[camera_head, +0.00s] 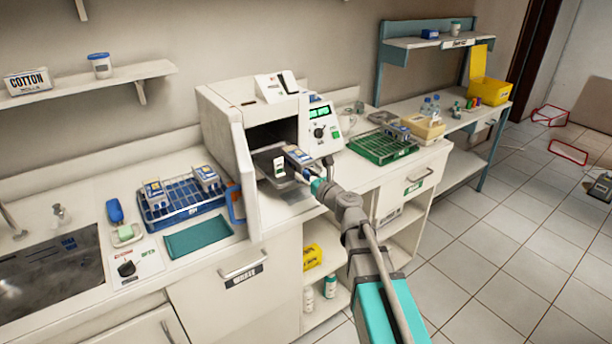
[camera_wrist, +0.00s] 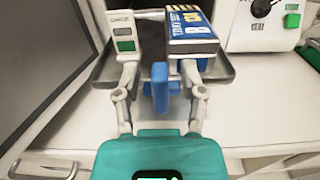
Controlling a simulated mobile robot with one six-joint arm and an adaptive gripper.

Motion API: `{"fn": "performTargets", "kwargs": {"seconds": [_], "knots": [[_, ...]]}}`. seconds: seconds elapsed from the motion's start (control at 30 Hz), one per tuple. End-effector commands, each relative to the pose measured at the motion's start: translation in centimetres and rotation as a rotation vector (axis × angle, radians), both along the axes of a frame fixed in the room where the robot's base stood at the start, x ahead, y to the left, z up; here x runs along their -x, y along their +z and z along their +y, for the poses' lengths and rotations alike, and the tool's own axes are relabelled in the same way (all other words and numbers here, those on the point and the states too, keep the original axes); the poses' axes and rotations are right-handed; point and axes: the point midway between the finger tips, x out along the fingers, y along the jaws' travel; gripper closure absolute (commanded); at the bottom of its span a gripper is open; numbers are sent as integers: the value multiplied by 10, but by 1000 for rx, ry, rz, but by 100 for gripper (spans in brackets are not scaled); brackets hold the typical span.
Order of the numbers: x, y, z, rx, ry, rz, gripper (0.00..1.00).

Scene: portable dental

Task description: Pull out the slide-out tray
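The slide-out tray (camera_head: 264,160) is grey metal and sits in the open front of a white sterilizer (camera_head: 224,110). In the wrist view the tray (camera_wrist: 222,70) has a blue front handle (camera_wrist: 160,88). A blue labelled pack (camera_wrist: 192,32) and a white card with a green patch (camera_wrist: 122,32) stand on it. My gripper (camera_wrist: 160,76) is open, with one finger on each side of the handle and visible gaps to it. In the head view my gripper (camera_head: 312,182) is at the tray's front, partly hiding it.
The sterilizer door (camera_head: 242,172) is open at the left. A blue rack (camera_head: 183,207) with packs and a teal mat (camera_head: 198,236) lie left of it. A green rack (camera_head: 382,147) is on the right counter. Open floor (camera_head: 480,265) lies at the right.

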Motion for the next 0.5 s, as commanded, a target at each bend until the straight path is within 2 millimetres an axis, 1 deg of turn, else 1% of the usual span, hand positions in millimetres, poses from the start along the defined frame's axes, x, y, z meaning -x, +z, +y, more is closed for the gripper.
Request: {"fn": "performTargets", "kwargs": {"seconds": [0.3, 0.5], "knots": [[1, 0, 0, 0, 0, 0, 46], [11, 0, -7, 0, 0, 0, 46]]}}
